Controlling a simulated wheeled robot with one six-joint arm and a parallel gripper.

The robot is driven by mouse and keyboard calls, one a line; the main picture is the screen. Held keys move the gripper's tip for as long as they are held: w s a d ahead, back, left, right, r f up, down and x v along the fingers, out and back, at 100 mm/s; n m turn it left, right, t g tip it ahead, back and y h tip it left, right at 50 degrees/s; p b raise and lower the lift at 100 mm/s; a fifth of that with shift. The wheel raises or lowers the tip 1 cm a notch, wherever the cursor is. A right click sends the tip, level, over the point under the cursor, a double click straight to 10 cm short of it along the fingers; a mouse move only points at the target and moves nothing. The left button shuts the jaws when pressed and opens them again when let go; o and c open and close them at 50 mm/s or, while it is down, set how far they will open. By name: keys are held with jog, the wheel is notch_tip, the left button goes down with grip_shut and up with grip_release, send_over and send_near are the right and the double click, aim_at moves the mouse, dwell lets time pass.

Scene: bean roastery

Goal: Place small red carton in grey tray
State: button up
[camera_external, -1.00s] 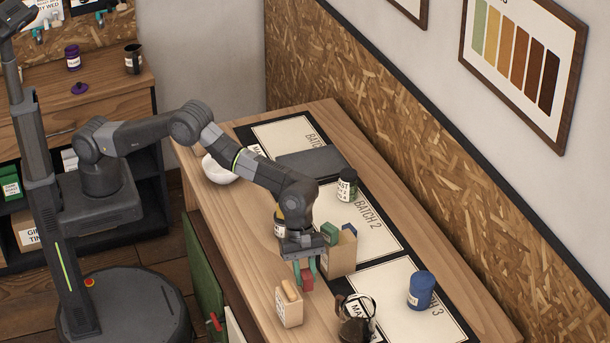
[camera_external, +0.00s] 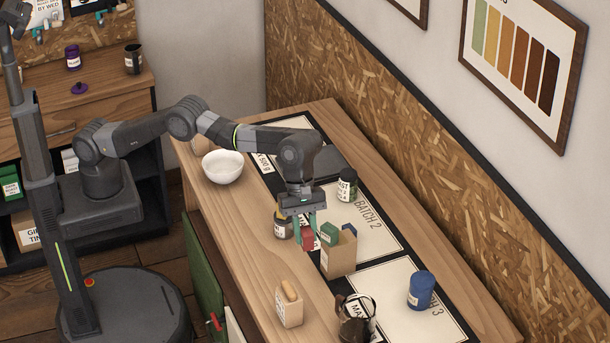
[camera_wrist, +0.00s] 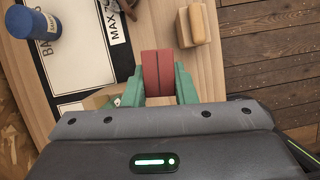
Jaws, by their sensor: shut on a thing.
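The small red carton (camera_external: 308,240) is held between the green fingers of my gripper (camera_external: 307,226), above the worktop and just left of the open box of packets. In the wrist view the red carton (camera_wrist: 157,70) sits between the two fingertips of my gripper (camera_wrist: 158,88). The dark grey tray (camera_external: 326,162) lies at the far end of the worktop on the first batch mat, behind my wrist and partly hidden by it. It is apart from the carton.
A box with green and blue packets (camera_external: 339,258) stands close to my gripper. A white bowl (camera_external: 222,166), tan carton (camera_external: 289,306), glass pot (camera_external: 354,318) and blue canister (camera_external: 421,290) are farther off.

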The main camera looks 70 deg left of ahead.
jog(key=v, duration=0.2)
jog(key=shift+w+r, duration=0.3)
jog(key=w+a+r+n+t, duration=0.1)
jog(key=w+a+n, duration=0.2)
jog(key=w+a, duration=0.7)
jog(key=w+a+n+t, duration=0.15)
jog(key=w+a, duration=0.45)
jog(key=a, duration=0.7)
jog(key=a+f+n+t+y+b, duration=0.1)
jog(key=a+n, duration=0.5)
jog(key=a, duration=2.2)
notch_tip(320, 180, down, 17)
jog(key=shift+w, duration=0.15)
jog(key=shift+f, duration=2.1)
